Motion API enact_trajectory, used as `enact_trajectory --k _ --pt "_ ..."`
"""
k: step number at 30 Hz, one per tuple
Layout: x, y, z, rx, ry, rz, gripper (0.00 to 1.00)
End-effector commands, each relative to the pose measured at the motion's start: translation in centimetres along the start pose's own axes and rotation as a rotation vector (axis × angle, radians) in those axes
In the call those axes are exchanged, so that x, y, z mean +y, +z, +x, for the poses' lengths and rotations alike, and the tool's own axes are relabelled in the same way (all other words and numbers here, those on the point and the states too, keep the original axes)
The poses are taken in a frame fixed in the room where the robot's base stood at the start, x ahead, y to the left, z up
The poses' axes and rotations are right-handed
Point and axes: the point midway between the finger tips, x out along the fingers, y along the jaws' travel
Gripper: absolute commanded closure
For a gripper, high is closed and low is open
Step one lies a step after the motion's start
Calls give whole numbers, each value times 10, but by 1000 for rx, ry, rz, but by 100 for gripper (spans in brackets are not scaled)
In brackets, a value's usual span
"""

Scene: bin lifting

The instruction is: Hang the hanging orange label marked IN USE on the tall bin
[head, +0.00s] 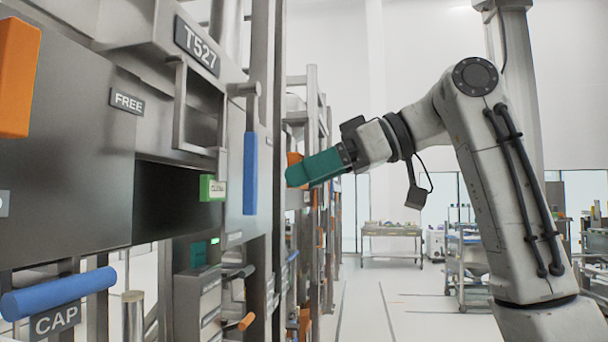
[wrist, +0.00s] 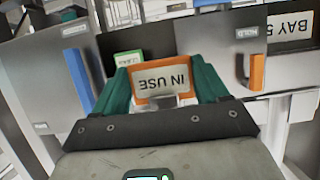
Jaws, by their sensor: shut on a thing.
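The orange label marked IN USE (wrist: 162,76) is between the two green fingers of my gripper (wrist: 161,84) in the wrist view, its text upside down. In the head view my gripper (head: 293,176) reaches left from the arm, its green fingers closed on the label. Only a bit of orange, perhaps the label, shows beside the fingertips there. A large grey bin front (head: 65,140) with a T527 plate fills the left of the head view. I cannot tell for sure which body is the tall bin. The label is held in the air, and no contact with a bin shows.
A green label (head: 212,188) hangs at the grey front near a blue upright handle (head: 250,173); the label also shows in the wrist view (wrist: 127,59). An orange handle (wrist: 257,72) stands right of the held label. Frames and posts crowd the left; the floor aisle (head: 380,310) is open.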

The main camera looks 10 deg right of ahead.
Motion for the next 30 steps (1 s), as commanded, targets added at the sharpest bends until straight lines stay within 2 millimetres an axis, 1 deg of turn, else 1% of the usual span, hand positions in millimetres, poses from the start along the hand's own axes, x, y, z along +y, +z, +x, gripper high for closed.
enact_trajectory --k 2,13,30 --pt "0 -3 -1 1 0 0 51" --pt "0 -1 -3 1 0 0 51" --pt "0 15 -40 1 0 0 51"
